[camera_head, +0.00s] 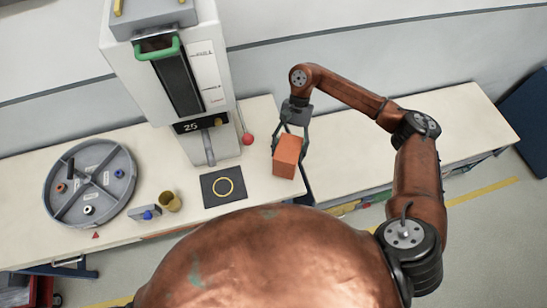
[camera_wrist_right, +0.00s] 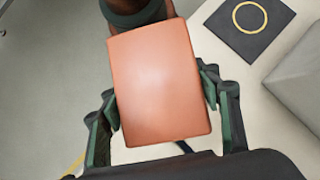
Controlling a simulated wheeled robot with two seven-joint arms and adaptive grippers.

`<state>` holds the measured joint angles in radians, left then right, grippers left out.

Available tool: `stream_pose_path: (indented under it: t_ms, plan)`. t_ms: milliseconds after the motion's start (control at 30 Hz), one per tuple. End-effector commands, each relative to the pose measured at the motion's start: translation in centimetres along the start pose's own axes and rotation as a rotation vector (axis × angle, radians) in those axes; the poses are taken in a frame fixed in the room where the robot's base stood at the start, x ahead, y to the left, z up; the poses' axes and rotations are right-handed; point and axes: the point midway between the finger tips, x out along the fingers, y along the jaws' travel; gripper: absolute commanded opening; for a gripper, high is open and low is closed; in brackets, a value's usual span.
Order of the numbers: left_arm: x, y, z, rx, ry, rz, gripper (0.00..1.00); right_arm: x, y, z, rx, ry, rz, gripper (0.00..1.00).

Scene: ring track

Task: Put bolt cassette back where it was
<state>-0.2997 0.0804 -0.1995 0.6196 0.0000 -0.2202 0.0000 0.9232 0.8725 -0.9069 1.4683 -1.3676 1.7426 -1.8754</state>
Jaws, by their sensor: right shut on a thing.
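An orange box (camera_head: 286,155), which looks like the bolt cassette, is held by my right gripper (camera_head: 290,138). In the right wrist view the box (camera_wrist_right: 158,85) fills the middle, with the green-padded fingers on its left and right sides. The gripper is shut on it. In the head view the box shows near the right end of the left bench, to the right of a dark square mat (camera_head: 209,196) with a yellow ring. I cannot tell how high above the bench it is. My left gripper is not in view.
A white machine (camera_head: 213,67) with a green handle stands behind the mat. A red ball (camera_head: 247,139) hangs beside it. On the left bench are a round divided grey tray (camera_head: 72,209), a brass cup (camera_head: 171,201) and a small grey block. The right bench (camera_head: 440,125) is mostly clear.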

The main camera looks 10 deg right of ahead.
Motion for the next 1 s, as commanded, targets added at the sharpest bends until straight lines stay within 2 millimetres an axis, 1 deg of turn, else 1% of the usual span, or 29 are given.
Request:
stream_pose_path:
  t_ms: [33, 100, 200, 267, 400, 500, 567, 800, 1000]
  plan:
    - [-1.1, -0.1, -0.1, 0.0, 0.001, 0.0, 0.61, -0.4, -0.9, 0.4, 0.103, -0.008, -0.073, 0.28]
    - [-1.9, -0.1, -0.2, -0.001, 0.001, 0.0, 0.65, -0.9, -2.1, 0.2, 0.26, -0.008, -0.174, 0.28]
    - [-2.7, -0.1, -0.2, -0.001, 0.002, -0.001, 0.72, -1.7, -3.5, -0.4, 0.462, -0.006, -0.304, 0.28]
    - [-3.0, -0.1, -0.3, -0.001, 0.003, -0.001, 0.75, -2.3, -3.9, -0.8, 0.565, -0.004, -0.371, 0.28]
    - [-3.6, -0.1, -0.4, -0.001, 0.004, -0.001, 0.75, -3.4, -4.4, -1.7, 0.737, -0.003, -0.478, 0.28]
    - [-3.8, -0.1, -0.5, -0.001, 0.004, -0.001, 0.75, -3.6, -4.6, -2.1, 0.801, -0.003, -0.518, 0.28]
    - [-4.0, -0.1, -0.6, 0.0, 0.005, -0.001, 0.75, -3.2, -4.6, -2.5, 0.821, -0.004, -0.527, 0.28]
    - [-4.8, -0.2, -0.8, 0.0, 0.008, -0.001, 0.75, 0.2, -4.7, -4.8, 0.828, -0.005, -0.531, 0.28]
    - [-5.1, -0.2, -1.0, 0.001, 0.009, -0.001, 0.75, 1.7, -4.7, -5.8, 0.825, -0.002, -0.53, 0.28]
